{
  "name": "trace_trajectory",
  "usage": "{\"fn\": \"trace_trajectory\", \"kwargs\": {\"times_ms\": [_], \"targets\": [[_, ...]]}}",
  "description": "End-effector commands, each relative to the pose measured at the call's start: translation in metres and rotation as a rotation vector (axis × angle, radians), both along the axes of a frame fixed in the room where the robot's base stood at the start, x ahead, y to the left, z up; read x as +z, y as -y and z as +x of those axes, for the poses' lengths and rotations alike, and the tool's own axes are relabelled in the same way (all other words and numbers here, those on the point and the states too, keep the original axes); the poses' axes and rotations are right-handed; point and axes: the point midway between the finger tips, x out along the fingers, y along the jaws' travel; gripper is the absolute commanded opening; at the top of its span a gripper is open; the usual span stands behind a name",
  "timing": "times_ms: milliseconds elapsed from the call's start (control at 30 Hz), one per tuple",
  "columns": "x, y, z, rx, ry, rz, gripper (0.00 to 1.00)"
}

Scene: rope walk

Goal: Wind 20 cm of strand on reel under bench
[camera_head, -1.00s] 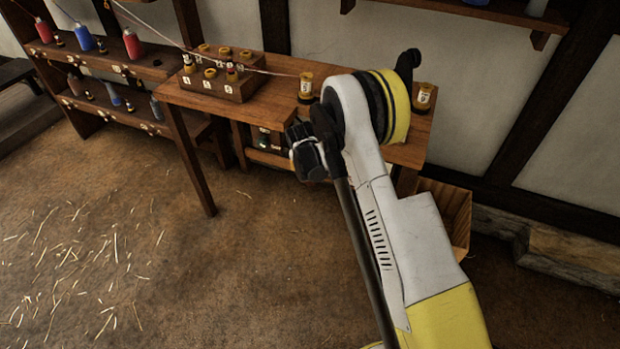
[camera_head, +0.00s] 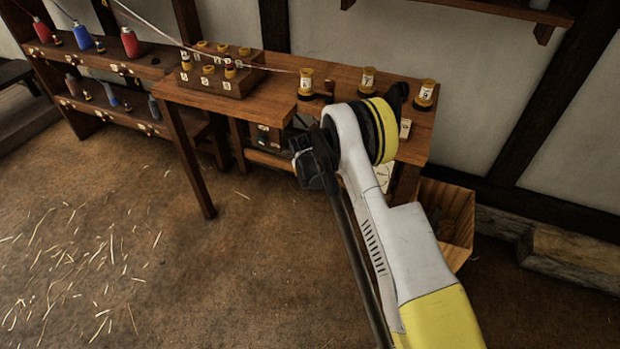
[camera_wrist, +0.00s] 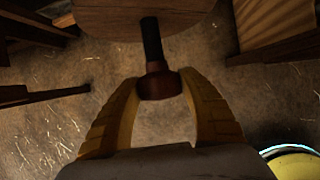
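In the wrist view, the fingers of my gripper (camera_wrist: 160,88) stand on both sides of a dark brown knob (camera_wrist: 160,90) on a black rod, and appear to close on it. The rod runs up to a round wooden disc (camera_wrist: 110,20), which looks like a flange of the reel. In the head view a pale pinkish strand (camera_head: 262,67) runs from the upper left to a yellow-and-black numbered bobbin (camera_head: 306,82) on the bench (camera_head: 262,98). My arm hides the reel and gripper in the head view.
Two more numbered bobbins stand on the bench, one at the middle (camera_head: 367,80) and one at the right (camera_head: 425,94). A wooden block (camera_head: 205,84) holds several small spools. A wooden crate (camera_head: 455,216) stands on the floor at right. The straw-strewn floor in front is open.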

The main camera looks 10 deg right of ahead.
Motion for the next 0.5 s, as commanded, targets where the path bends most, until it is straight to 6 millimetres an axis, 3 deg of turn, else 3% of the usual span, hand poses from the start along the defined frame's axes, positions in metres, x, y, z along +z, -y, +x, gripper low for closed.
{"fn": "trace_trajectory", "kwargs": {"times_ms": [167, 500], "targets": [[-0.0010, 0.0011, -0.0008, -0.001, 0.013, 0.022, 0.18], [-0.0007, 0.0004, -0.0011, -0.001, 0.162, 0.224, 0.18]]}}
